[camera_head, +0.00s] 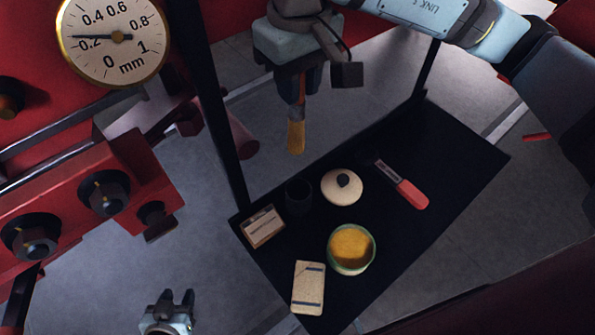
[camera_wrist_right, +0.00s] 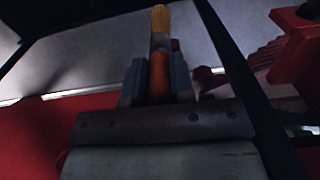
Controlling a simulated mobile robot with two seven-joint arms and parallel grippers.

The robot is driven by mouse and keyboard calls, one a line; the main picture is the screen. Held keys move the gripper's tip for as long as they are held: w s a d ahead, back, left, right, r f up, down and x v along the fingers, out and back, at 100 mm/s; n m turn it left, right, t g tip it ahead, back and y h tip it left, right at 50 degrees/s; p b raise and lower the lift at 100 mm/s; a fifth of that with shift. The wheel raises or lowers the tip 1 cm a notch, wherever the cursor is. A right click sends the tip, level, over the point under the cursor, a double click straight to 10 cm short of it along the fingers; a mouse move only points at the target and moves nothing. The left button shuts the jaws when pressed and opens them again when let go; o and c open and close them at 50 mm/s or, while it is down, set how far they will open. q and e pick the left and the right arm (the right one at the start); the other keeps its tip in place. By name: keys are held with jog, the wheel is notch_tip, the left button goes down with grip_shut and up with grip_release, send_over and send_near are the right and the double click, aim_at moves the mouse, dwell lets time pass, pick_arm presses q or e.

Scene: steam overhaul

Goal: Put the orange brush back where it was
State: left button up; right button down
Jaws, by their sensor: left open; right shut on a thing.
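The orange brush (camera_head: 297,128) hangs bristles down in my right gripper (camera_head: 297,82), above the back edge of a black board. In the right wrist view the brush (camera_wrist_right: 160,55) stands between the two fingers of the right gripper (camera_wrist_right: 157,80), which are shut on its orange handle. The tan bristles are free and touch nothing that I can see. My left gripper (camera_head: 178,300) is open and empty at the bottom left, over the grey floor, apart from the board.
The black board (camera_head: 455,150) holds a green bowl with yellow contents (camera_head: 351,248), a cream lid (camera_head: 342,187), a dark cup (camera_head: 298,196), a red-handled tool (camera_head: 411,193), a small box (camera_head: 262,226) and a card (camera_head: 308,287). Dark posts rise behind. Red machinery (camera_head: 85,200) and a dial gauge (camera_head: 113,38) stand left.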

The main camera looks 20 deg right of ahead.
notch_tip(320, 180, down, 20)
jog(key=p, duration=0.2)
jog(key=shift+s+r+p, duration=0.2)
jog(key=shift+p, duration=0.2)
jog(key=shift+f, duration=0.15)
jog(key=c, duration=1)
grip_release()
